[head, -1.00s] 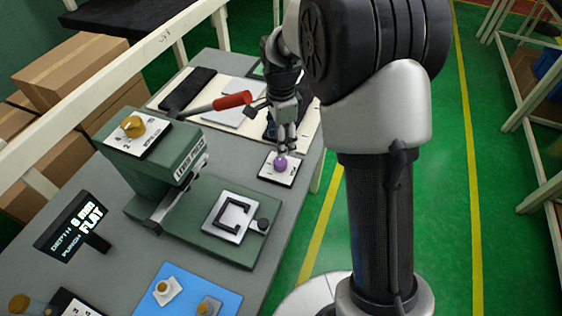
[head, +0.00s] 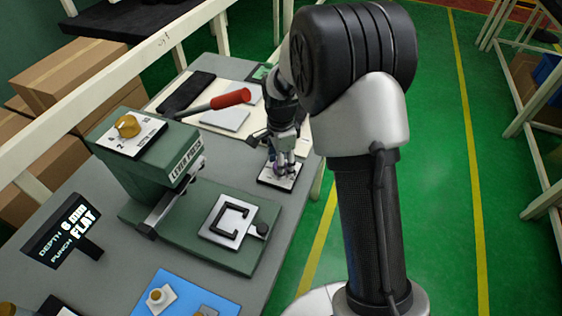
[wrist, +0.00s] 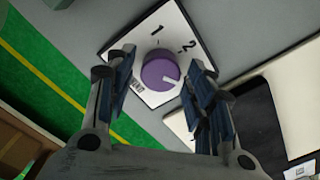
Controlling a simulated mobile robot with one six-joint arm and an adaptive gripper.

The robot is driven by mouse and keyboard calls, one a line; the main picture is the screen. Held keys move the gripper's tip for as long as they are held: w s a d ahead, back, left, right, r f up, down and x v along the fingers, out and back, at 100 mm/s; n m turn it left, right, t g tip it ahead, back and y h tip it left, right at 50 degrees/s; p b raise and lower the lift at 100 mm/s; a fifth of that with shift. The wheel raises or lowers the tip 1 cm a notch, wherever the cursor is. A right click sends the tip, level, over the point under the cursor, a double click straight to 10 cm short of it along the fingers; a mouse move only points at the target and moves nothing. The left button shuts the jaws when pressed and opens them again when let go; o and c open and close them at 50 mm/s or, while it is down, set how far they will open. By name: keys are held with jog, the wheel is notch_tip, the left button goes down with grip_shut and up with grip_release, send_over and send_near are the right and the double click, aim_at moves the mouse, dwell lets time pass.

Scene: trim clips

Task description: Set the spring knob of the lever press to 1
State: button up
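A purple knob (wrist: 161,68) sits on a white plate (wrist: 148,100) marked 1 and 2; other lettering on the plate is too small to read. In the wrist view, the 1 is above the knob and the 2 to its upper right. The knob's white pointer line faces right and is not at the 1. My gripper (wrist: 162,84) is open, one finger on each side of the knob with small gaps. In the head view my gripper (head: 282,166) is over the plate (head: 266,181) and mostly hides the knob. The green lever press (head: 170,150) stands to the left.
A yellow knob (head: 127,126) tops the press. A display (head: 65,232) reads depth 6 mm, punch flat. A blue mat (head: 185,295) with small parts lies in front. The bench edge is just right of the plate.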

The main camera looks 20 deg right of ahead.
jog(key=c, duration=0.8)
jog(key=shift+c, duration=0.2)
jog(key=shift+n+p, duration=0.3)
jog(key=shift+n, duration=0.1)
jog(key=n+p, duration=0.2)
jog(key=n, duration=0.2)
jog(key=shift+r+n, duration=0.15)
jog(key=shift+n, duration=0.25)
jog(key=n+p, duration=0.2)
jog(key=n, duration=0.3)
jog(key=shift+w+a+n, duration=0.1)
jog(key=shift+n, duration=0.2)
jog(key=n+p, duration=0.2)
jog(key=n, duration=0.4)
jog(key=n+p, duration=0.1)
jog(key=n, duration=0.5)
jog(key=shift+a+n, duration=0.1)
jog(key=shift+n, duration=0.3)
